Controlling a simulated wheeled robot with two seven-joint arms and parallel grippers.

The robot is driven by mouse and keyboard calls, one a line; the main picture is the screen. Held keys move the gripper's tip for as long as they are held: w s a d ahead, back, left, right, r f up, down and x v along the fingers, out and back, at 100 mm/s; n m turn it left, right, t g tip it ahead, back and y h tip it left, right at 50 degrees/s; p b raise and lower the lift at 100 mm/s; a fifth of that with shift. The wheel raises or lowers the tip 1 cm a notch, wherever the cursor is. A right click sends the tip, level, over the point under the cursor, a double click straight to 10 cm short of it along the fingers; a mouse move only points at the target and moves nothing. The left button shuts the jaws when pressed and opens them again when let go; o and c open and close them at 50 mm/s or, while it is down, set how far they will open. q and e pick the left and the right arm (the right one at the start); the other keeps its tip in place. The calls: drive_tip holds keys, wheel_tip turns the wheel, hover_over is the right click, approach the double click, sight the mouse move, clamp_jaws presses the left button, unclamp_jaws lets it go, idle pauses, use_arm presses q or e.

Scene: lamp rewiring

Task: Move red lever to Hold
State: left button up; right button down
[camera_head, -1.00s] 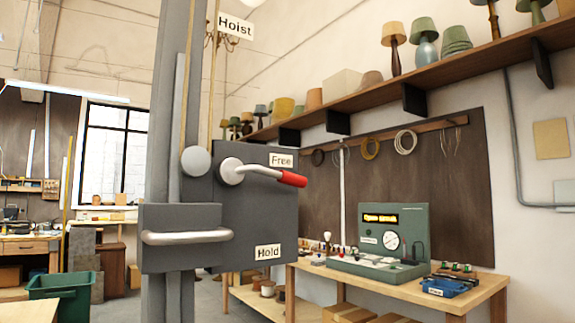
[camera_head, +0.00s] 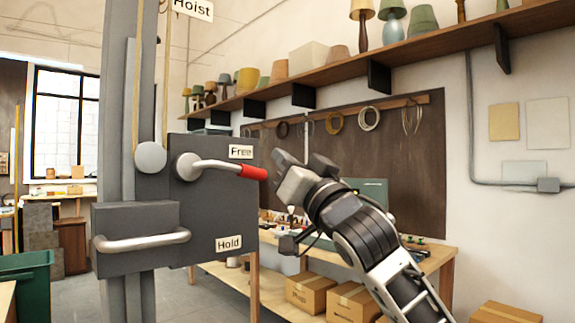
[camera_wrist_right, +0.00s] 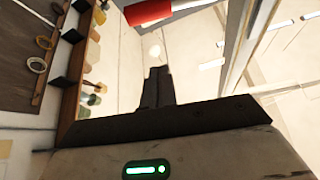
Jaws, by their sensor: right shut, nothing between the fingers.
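The lever (camera_head: 215,167) has a metal arm and a red grip (camera_head: 253,172). It sticks out to the right from a pivot on the dark grey hoist box (camera_head: 205,220), just below the Free label (camera_head: 241,152). The Hold label (camera_head: 228,243) is lower on the same box. My right gripper (camera_head: 281,160) is just right of the red grip's tip, shut and empty; I cannot tell whether they touch. In the right wrist view the red grip (camera_wrist_right: 150,10) shows at the top, apart from the shut fingers (camera_wrist_right: 157,85). My left gripper is out of view.
A horizontal metal handle (camera_head: 145,240) juts from the box's lower left. A workbench (camera_head: 430,262) with a green instrument stands behind my right arm, with cardboard boxes (camera_head: 310,290) below. A lamp shelf (camera_head: 440,75) runs along the wall.

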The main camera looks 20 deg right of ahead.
drive_tip(key=p+x, duration=0.2)
drive_tip(key=x, duration=0.4)
drive_tip(key=shift+w+a+f, duration=0.1)
drive_tip(key=shift+a+f, duration=0.1)
drive_tip(key=shift+f, duration=0.4)
drive_tip(key=shift+w+a+f, duration=0.15)
drive_tip(key=shift+a+f, duration=0.05)
drive_tip(key=shift+f, duration=0.45)
drive_tip(key=shift+w+a+f, duration=0.1)
drive_tip(key=shift+a+f, duration=0.05)
drive_tip(key=shift+f, duration=0.45)
drive_tip(key=shift+f, duration=0.1)
